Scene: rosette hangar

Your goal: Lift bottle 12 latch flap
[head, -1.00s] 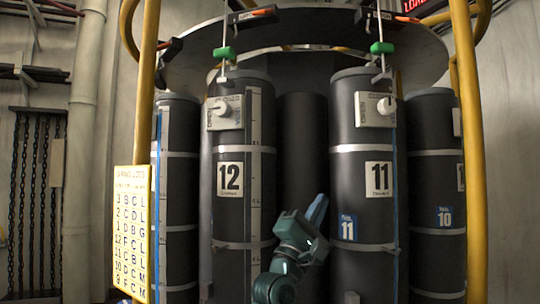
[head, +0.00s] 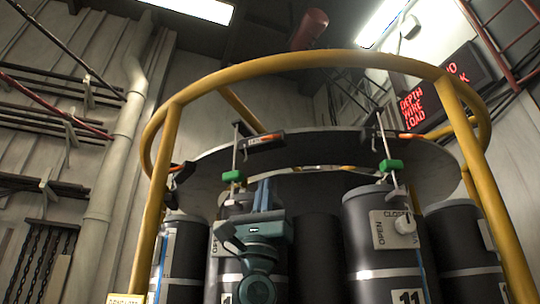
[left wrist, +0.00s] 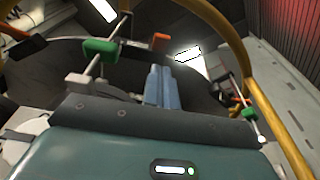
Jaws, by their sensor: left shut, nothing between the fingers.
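Bottle 12 (head: 219,268) is a dark cylinder at left of centre in the head view. Its top and right side are partly hidden by my left arm. Above it a green block (head: 233,176) hangs on a thin rod; a green block also shows at upper left in the left wrist view (left wrist: 100,47). The latch flap (head: 262,141), dark with an orange end, sits on the rim of the round plate above. My left gripper (head: 263,192) points up with its blue fingers shut and empty, right of the green block and below the latch, apart from it. My right gripper is out of view.
A yellow rail (head: 310,61) loops around the rosette, with yellow posts (head: 161,203) at the sides. The round grey plate (head: 330,150) overhangs the bottles. Bottle 11 (head: 385,262) stands to the right, with its own green block (head: 390,166). A red-lettered sign (head: 414,106) is behind.

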